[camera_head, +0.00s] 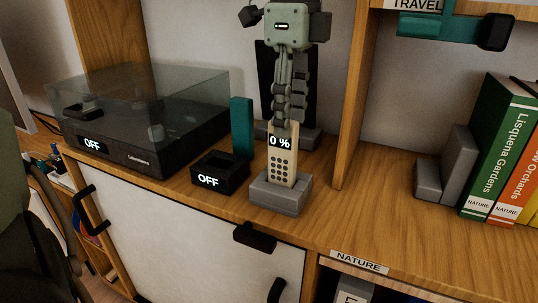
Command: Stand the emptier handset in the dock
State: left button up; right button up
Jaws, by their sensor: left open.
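A beige handset (282,165) with a dark keypad and a screen reading "0 %" stands upright in a grey holder (277,199) on the wooden cabinet top. My left gripper (284,122) points down from above, with its fingertips at the handset's top end; it is open, and any contact is hard to tell. A black box (218,175) reading "OFF" sits left of the grey holder. A teal upright slab (241,128) stands just behind that box; its face is plain. No second handset with a readable screen shows. My right gripper is not in view.
A turntable (140,132) with a clear lid and an "OFF" display stands at the left. A wooden divider (355,95) rises right of the handset. Grey bookend (450,170) and books (500,150) are at the right. The cabinet top between divider and bookend is clear.

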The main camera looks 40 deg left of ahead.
aim_at(283, 157)
pick_arm(q)
jog(key=shift+a, duration=0.15)
jog(key=shift+s+f, duration=0.1)
jog(key=shift+f, duration=0.15)
jog(key=f, duration=0.4)
jog(key=s+f, duration=0.1)
jog(key=f, duration=0.1)
jog(key=shift+a+f, duration=0.1)
jog(key=shift+f, duration=0.1)
jog(key=shift+w+f, duration=0.1)
jog(key=shift+f, duration=0.35)
grip_shut()
